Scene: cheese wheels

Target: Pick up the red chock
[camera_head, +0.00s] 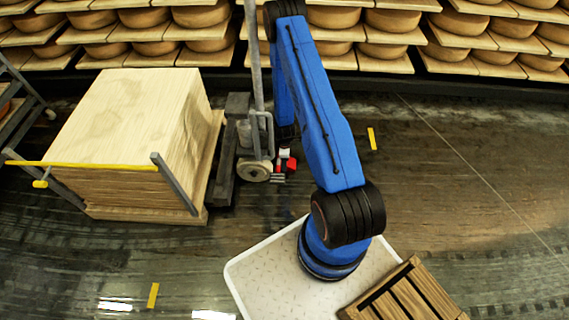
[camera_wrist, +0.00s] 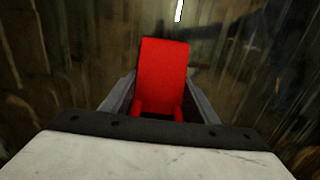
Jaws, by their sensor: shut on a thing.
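The red chock (camera_wrist: 163,75) stands out in the middle of the wrist view, between the two grey fingers of my gripper (camera_wrist: 159,100). My gripper is shut on it, with a finger along each side. In the head view the red of the chock (camera_head: 291,164) shows small beside the trolley's wheel, below the blue arm. My gripper (camera_head: 279,177) is small there and partly hard to make out. I cannot tell whether the chock touches the floor.
A trolley wheel (camera_head: 254,171) and its upright post stand close left of my gripper. A pallet stack of boards (camera_head: 135,120) is further left. Cheese shelves (camera_head: 340,50) line the back. A wooden crate (camera_head: 408,295) sits by my arm's base. The floor at right is open.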

